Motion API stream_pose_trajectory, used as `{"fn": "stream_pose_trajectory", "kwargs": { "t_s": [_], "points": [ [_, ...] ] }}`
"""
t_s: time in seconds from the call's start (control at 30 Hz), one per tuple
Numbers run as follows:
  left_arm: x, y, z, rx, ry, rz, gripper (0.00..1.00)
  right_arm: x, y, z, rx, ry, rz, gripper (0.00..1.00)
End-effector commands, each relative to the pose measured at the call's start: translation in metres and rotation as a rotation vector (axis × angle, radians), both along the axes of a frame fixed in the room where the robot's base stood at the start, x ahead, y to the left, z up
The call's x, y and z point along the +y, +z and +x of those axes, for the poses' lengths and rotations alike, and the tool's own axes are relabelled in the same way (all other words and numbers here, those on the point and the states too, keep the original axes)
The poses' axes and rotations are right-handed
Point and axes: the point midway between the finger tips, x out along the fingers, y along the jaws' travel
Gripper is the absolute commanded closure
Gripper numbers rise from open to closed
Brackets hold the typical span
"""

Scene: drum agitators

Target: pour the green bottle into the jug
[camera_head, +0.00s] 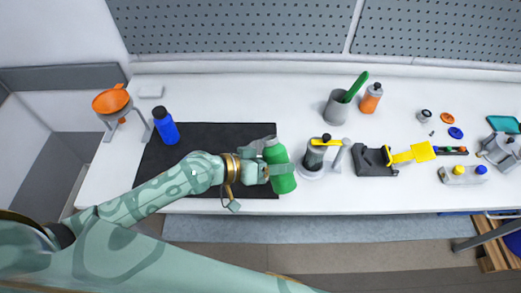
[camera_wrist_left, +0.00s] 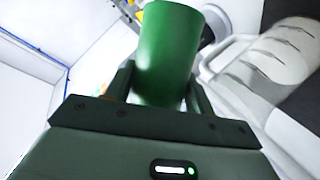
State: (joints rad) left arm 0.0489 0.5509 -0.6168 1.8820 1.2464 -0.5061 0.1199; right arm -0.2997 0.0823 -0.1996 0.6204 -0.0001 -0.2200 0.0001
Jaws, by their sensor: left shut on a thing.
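The green bottle (camera_head: 284,180) is in my left gripper (camera_head: 268,172), over the front edge of the bench at the dark mat's right end. It looks slightly tilted in the head view. In the left wrist view the green bottle (camera_wrist_left: 168,50) sits between the two fingers of my left gripper (camera_wrist_left: 160,92), which is shut on it. A pale, translucent jug (camera_wrist_left: 278,62) with a handle shows at the right of the left wrist view, close beside the bottle. In the head view I cannot make the jug out clearly behind the gripper. My right gripper is not in view.
A blue bottle (camera_head: 165,127) stands on the dark mat (camera_head: 215,137). An orange funnel on a stand (camera_head: 112,100) is at the left. A grey agitator with a yellow arm (camera_head: 314,155) stands just right of the green bottle. A grey cup (camera_head: 336,108) and an orange bottle (camera_head: 371,98) stand behind.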

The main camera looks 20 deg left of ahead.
Motion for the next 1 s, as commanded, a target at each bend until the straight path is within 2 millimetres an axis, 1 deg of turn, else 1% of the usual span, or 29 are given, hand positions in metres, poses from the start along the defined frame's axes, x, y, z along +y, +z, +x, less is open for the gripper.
{"fn": "stream_pose_trajectory", "kwargs": {
  "t_s": [0.1,0.17,0.33,1.0],
  "points": [
    [0.000,-0.007,0.001,0.040,0.002,-0.043,0.77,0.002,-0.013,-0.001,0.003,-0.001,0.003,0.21],
    [0.000,-0.008,0.000,0.060,0.002,-0.063,0.77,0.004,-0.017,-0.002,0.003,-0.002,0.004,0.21],
    [0.000,-0.003,0.000,0.075,0.001,-0.083,0.77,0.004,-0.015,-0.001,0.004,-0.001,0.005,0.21],
    [-0.001,-0.007,0.000,0.116,0.001,-0.124,0.77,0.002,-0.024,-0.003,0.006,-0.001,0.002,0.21]
  ]
}}
